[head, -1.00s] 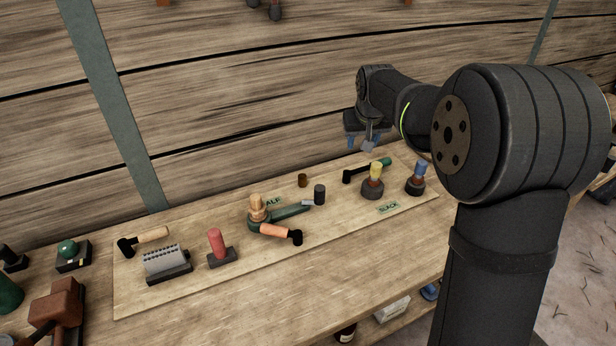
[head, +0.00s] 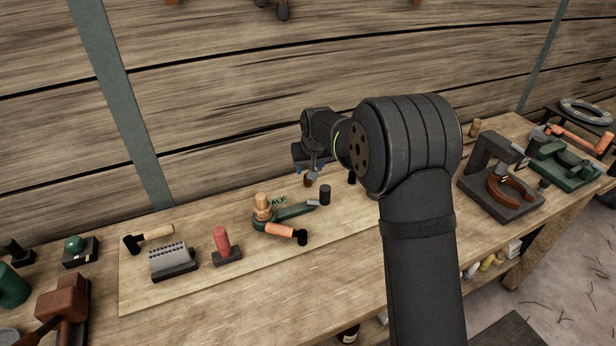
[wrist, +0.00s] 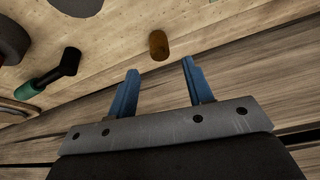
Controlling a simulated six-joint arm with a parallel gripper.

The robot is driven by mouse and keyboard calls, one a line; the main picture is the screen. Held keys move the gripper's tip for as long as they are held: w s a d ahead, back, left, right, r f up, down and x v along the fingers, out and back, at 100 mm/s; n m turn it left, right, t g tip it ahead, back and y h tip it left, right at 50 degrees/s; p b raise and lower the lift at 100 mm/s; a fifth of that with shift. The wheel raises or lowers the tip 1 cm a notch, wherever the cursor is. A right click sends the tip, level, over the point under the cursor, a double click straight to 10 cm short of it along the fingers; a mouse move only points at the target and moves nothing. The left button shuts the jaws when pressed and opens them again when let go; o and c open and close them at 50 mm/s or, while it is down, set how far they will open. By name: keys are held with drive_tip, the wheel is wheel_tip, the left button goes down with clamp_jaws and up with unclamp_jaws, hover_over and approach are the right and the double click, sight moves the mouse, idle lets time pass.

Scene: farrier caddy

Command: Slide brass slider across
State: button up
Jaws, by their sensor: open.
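A small brass-brown cylinder stands on the board near the wall, and it looks like the brass slider (head: 308,182), though I cannot be sure. In the wrist view the same brass slider (wrist: 158,45) lies just past the fingertips, roughly centred between them. My gripper (wrist: 159,66) has its two blue fingers spread apart with nothing between them. In the head view my gripper (head: 311,176) hangs close above the cylinder and partly hides it. I see no contact.
The board (head: 150,295) also bears a red-handled block (head: 222,242), a grey block with holes (head: 172,258), a green tool with a wooden knob (head: 262,207) and a dark cylinder (head: 325,195). A black-headed green-handled tool (wrist: 48,76) is beside my gripper. My arm hides the board's right part.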

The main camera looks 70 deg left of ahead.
drive_tip(key=x, duration=0.6)
drive_tip(key=shift+a+f, duration=0.15)
drive_tip(key=shift+f, duration=0.15)
